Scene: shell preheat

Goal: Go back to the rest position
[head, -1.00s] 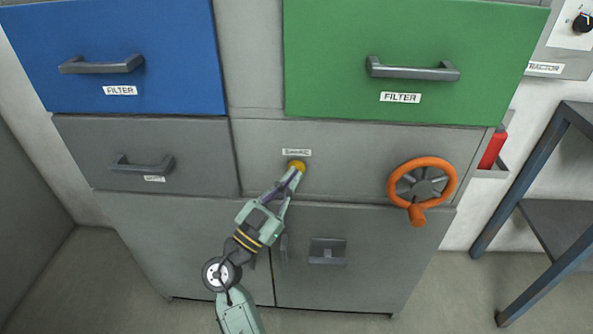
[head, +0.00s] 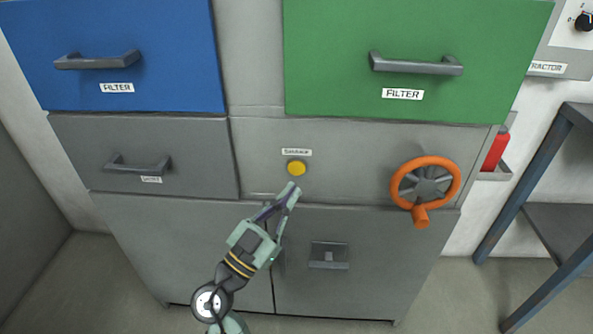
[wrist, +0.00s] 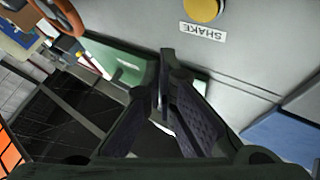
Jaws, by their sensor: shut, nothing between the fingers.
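My gripper (head: 291,189) is shut and empty, just below a round yellow button (head: 296,168) on the grey cabinet front (head: 350,160). In the head view a small gap shows between the fingertips and the button. The wrist view shows the closed fingers (wrist: 165,75) pointing toward the panel, with the yellow button (wrist: 203,9) at the top edge above a label reading SHAKE. My arm reaches up from the bottom of the head view.
An orange handwheel (head: 425,187) sits right of the button. A blue drawer (head: 110,50) and a green drawer (head: 410,50) are above. A grey drawer handle (head: 140,165) is at left, and a lower door handle (head: 328,255) is below. A dark metal frame (head: 530,200) stands at right.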

